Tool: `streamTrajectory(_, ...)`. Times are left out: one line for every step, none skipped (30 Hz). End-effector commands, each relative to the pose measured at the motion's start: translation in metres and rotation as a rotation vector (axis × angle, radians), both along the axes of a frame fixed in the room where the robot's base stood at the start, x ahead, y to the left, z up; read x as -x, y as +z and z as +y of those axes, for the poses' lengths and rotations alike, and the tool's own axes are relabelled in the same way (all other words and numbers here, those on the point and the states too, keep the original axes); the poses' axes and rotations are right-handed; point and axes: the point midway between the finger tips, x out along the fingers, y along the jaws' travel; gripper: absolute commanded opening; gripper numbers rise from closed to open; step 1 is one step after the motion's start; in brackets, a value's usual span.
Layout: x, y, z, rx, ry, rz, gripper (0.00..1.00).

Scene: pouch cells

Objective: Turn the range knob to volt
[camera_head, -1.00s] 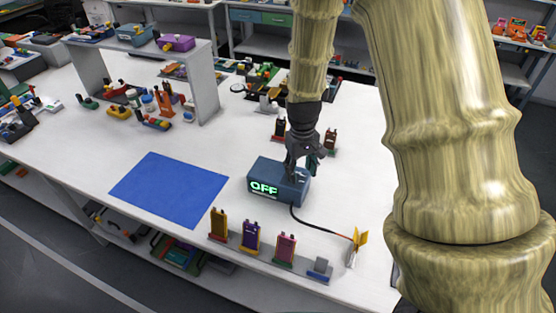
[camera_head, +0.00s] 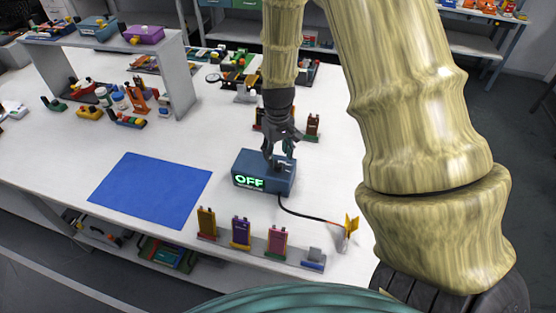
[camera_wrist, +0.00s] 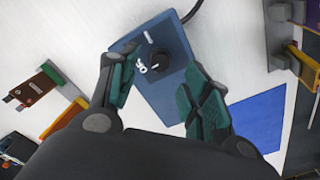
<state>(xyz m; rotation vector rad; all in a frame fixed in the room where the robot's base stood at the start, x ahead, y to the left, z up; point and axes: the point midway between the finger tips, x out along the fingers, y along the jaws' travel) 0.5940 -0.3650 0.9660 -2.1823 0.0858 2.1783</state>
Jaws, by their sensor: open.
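The blue meter box (camera_head: 249,165) stands on the white table in the head view, its green display reading OFF. In the wrist view the box (camera_wrist: 172,88) shows its top face with a black round range knob (camera_wrist: 159,60) and white marks beside it, partly legible. My gripper (camera_head: 277,160) points down over the top of the box. In the wrist view my gripper (camera_wrist: 160,88) has its two fingers apart, one on each side of the knob, with a gap to it. I cannot tell from these frames how far the fingertips are above the box.
A black cable runs from the box to a yellow probe (camera_head: 351,226). Several pouch cells, such as a purple one (camera_head: 241,231), stand in a rack near the front edge. A blue mat (camera_head: 150,190) lies left of the box. Brown cells (camera_head: 312,127) stand behind.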

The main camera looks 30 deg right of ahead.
Motion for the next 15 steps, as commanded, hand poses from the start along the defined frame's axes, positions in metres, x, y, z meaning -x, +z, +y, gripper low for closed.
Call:
streamTrajectory(0.001, -0.005, 0.000, 0.000, 0.000, 0.003, 0.48)
streamTrajectory(0.000, -0.008, 0.000, 0.000, 0.000, 0.002, 0.48)
streamTrajectory(0.001, -0.012, 0.000, 0.000, 0.000, 0.002, 0.48)
streamTrajectory(0.001, -0.016, 0.000, 0.000, 0.000, 0.003, 0.48)
streamTrajectory(0.001, -0.019, 0.000, 0.000, 0.001, 0.002, 0.48)
streamTrajectory(0.000, -0.022, 0.000, 0.001, 0.001, 0.001, 0.48)
streamTrajectory(0.000, -0.025, 0.000, 0.001, 0.001, 0.001, 0.48)
streamTrajectory(0.000, -0.027, 0.000, 0.001, 0.001, 0.001, 0.48)
streamTrajectory(0.000, -0.030, 0.000, 0.000, 0.001, 0.002, 0.48)
streamTrajectory(0.000, -0.032, 0.000, 0.000, 0.001, 0.002, 0.48)
streamTrajectory(0.000, -0.034, 0.000, 0.000, 0.001, 0.001, 0.48)
streamTrajectory(0.000, -0.036, 0.000, 0.000, 0.001, 0.001, 0.48)
streamTrajectory(0.000, -0.038, 0.000, 0.000, 0.000, 0.001, 0.48)
streamTrajectory(0.000, -0.039, 0.000, 0.001, 0.000, 0.000, 0.48)
streamTrajectory(0.000, -0.040, 0.000, 0.001, 0.000, 0.000, 0.48)
